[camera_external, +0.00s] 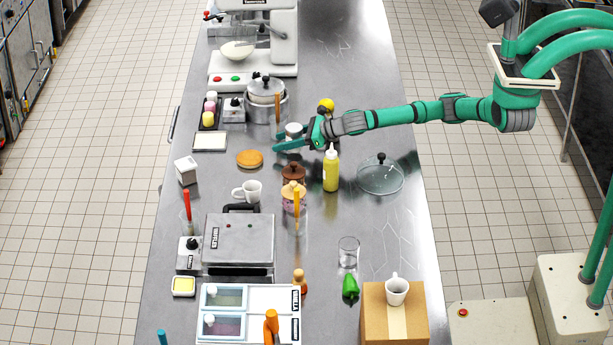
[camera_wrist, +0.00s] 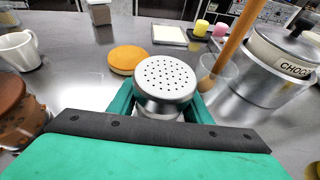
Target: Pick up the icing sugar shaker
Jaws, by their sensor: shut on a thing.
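The icing sugar shaker (camera_wrist: 166,82) has a round silver lid with small holes. In the wrist view it stands upright between my two green fingers. My gripper (camera_external: 291,142) reaches in from the right over the counter and is shut on the shaker. In the external view the shaker's pale top (camera_external: 294,129) shows just behind the gripper, with its lower part hidden. I cannot tell whether its base touches the counter.
A glass with a wooden handle (camera_wrist: 215,75) and a pot (camera_wrist: 283,62) stand close on the right. A round orange cake (camera_wrist: 127,59) lies beyond. A yellow bottle (camera_external: 331,170), a brown jar (camera_external: 293,173) and a glass lid (camera_external: 380,175) are near the arm.

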